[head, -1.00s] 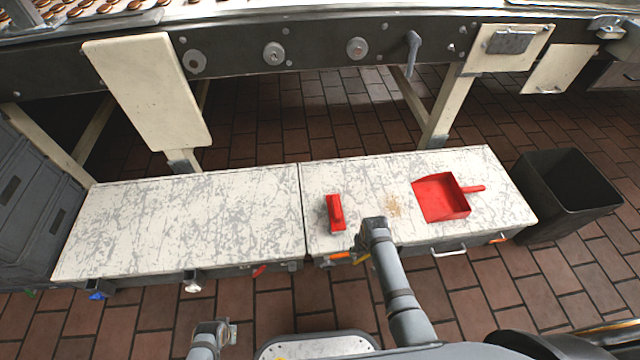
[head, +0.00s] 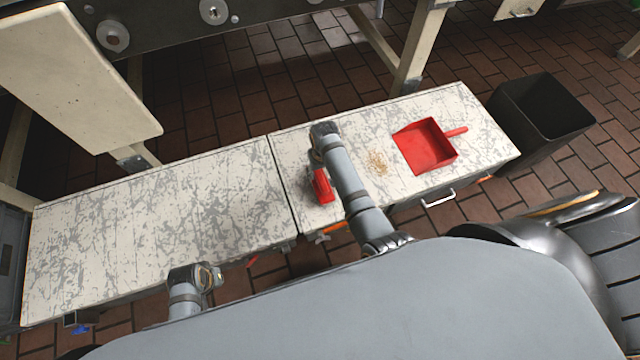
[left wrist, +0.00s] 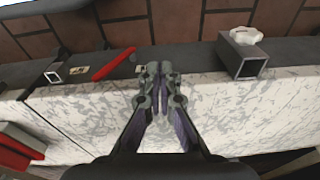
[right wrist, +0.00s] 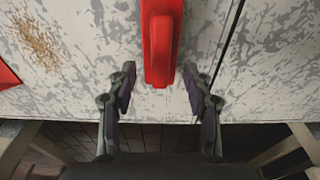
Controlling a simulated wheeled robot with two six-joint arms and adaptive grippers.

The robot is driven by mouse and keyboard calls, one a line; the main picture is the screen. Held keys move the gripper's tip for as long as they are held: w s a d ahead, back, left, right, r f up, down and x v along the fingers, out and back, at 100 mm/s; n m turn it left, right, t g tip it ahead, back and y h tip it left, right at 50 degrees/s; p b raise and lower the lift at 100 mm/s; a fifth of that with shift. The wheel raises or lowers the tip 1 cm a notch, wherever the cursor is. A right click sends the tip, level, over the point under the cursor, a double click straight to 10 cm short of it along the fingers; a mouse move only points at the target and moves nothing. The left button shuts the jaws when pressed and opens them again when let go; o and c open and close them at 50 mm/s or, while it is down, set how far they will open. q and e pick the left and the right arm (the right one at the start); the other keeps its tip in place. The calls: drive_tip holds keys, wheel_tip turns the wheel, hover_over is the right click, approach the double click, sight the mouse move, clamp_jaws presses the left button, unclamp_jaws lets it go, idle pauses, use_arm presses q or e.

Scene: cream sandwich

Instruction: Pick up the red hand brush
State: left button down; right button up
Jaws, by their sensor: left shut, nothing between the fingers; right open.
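The red hand brush (head: 322,187) lies on the right half of the white, scuffed worktop (head: 230,190), left of the crumbs. My right gripper (head: 317,158) is over the worktop at the brush, partly hidden by its own wrist. In the right wrist view the brush (right wrist: 160,45) runs lengthwise, and its near end shows between the open fingertips (right wrist: 158,78); I see no grip on it. My left gripper (left wrist: 160,70) is shut and empty over the left worktop. A red block, likely the brush (left wrist: 18,150), shows at the left wrist view's lower left.
A red dustpan (head: 426,146) lies right of brown crumbs (head: 377,163). A black bin (head: 540,120) stands beyond the worktop's right end. A cream panel (head: 75,75) hangs behind at the left. A red handle (left wrist: 113,64) sits on the cabinet front.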

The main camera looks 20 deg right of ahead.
sight(320, 177)
drive_tip(key=shift+f, duration=0.35)
drive_tip(key=f+b, duration=0.2)
drive_tip(key=f, duration=0.1)
drive_tip(key=f+b, duration=0.1)
drive_tip(key=shift+w+f, duration=0.2)
drive_tip(key=shift+w, duration=0.1)
use_arm(q)
wheel_tip(320, 177, up, 9)
drive_tip(key=d, duration=0.2)
use_arm(e)
clamp_jaws()
